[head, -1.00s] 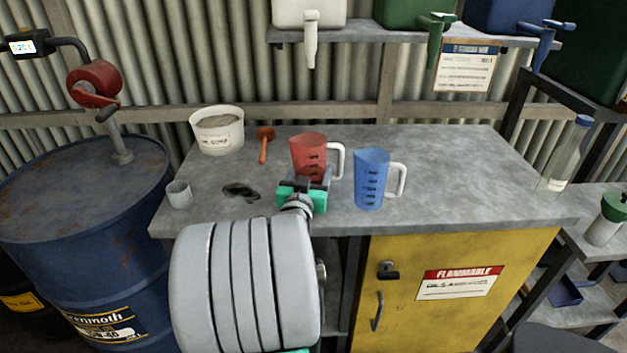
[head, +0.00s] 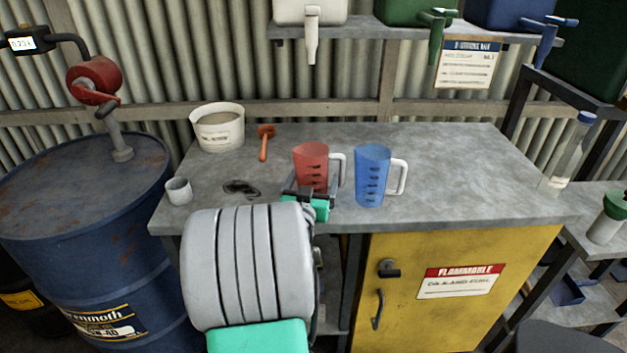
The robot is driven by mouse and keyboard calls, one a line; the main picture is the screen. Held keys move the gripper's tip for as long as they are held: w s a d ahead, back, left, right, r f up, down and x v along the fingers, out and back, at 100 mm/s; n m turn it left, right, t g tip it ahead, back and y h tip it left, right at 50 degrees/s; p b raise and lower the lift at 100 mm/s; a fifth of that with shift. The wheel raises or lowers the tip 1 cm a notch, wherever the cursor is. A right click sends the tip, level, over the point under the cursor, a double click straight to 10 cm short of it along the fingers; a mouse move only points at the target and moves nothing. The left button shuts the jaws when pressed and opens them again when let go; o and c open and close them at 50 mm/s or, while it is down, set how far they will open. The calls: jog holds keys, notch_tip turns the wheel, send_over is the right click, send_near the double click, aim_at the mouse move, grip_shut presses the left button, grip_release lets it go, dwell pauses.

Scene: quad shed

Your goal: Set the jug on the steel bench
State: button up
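A red measuring jug (head: 311,163) with a white handle on its right is upright at the front middle of the grey steel bench (head: 460,180). My gripper (head: 312,190) is at the jug's lower part, with a dark finger on either side, and looks shut on it. The gripper and my arm hide the jug's base, so I cannot tell whether it touches the bench top. A blue measuring jug (head: 371,176) with a white handle stands on the bench just to the right, apart from the red one.
A white tub (head: 218,130), an orange tool (head: 264,143), a small grey cup (head: 178,191) and a dark stain (head: 240,188) are on the bench's left. A clear bottle (head: 567,160) is at the right end. A blue drum (head: 85,210) stands left. The bench's right half is clear.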

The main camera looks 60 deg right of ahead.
jog(key=shift+r+p, duration=0.3)
jog(key=b+v, duration=0.3)
jog(key=v, duration=0.9)
jog(key=shift+f, duration=0.2)
